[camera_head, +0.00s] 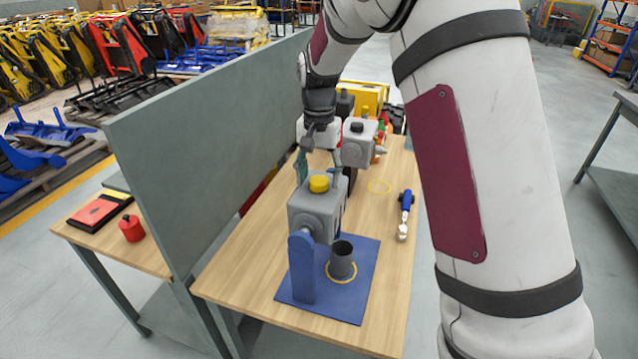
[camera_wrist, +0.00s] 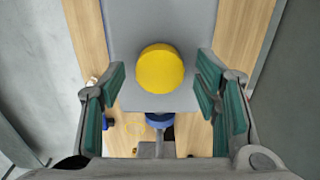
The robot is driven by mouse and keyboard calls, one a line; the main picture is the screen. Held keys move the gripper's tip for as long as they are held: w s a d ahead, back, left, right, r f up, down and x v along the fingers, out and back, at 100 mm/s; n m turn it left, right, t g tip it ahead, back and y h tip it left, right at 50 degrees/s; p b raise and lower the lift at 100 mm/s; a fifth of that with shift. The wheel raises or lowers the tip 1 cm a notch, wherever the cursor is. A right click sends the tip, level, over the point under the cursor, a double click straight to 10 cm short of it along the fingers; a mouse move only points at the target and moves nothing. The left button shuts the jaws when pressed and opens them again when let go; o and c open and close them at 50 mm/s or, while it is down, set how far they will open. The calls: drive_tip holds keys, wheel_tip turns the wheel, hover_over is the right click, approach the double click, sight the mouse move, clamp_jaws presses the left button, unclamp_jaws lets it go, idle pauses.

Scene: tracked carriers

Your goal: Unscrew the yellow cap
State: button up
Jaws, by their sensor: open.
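The yellow cap (camera_head: 319,184) sits on top of a grey box-shaped housing (camera_head: 312,208), which a blue upright stand (camera_head: 301,268) holds above a blue mat. In the wrist view the round yellow cap (camera_wrist: 160,68) lies ahead of the fingers, on the grey top face (camera_wrist: 190,25). My gripper (camera_head: 318,168) is above the housing, pointing down. In the wrist view my gripper (camera_wrist: 160,92) is open, with a green-padded finger on each side of the cap and a gap on both sides. Nothing is held.
A dark grey cup (camera_head: 342,262) stands in a yellow ring on the blue mat (camera_head: 358,300). Other grey units (camera_head: 358,145) stand behind. A blue-handled tool (camera_head: 404,214) lies at the right. A tall grey panel (camera_head: 215,135) borders the table's left side.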

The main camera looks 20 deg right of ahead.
drive_tip(key=shift+c, duration=0.6)
drive_tip(key=c, duration=0.9)
drive_tip(key=n, duration=0.9)
drive_tip(key=shift+n, duration=0.4)
